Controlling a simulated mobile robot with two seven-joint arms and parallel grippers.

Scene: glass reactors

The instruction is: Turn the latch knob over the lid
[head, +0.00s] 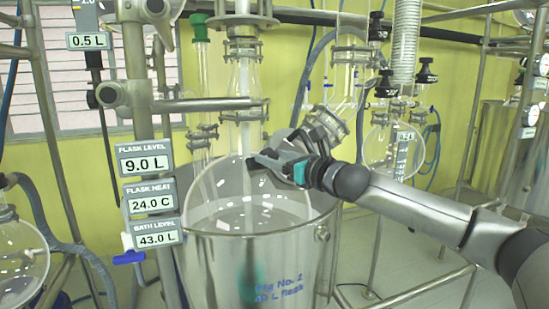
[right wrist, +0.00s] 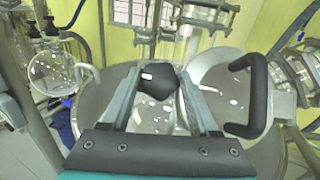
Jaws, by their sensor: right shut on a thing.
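The latch knob (right wrist: 157,82) is a black, faceted knob between the two fingers of my right gripper (right wrist: 160,78) in the right wrist view. The fingers are shut on its sides. In the head view my right gripper (head: 262,162) reaches in from the right, over the rim of the steel bath, and largely hides the knob. A round, shiny lid (right wrist: 205,78) with a black bar handle (right wrist: 260,95) shows right of the knob in the right wrist view. I cannot tell how the knob meets the lid. My left gripper is out of view.
The steel bath (head: 240,255) holds a large round glass flask (head: 215,190). Left of it, a post carries level and heat displays (head: 145,160). Glass columns (head: 245,90) and clamps stand above. Another flask (head: 30,250) is at far left.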

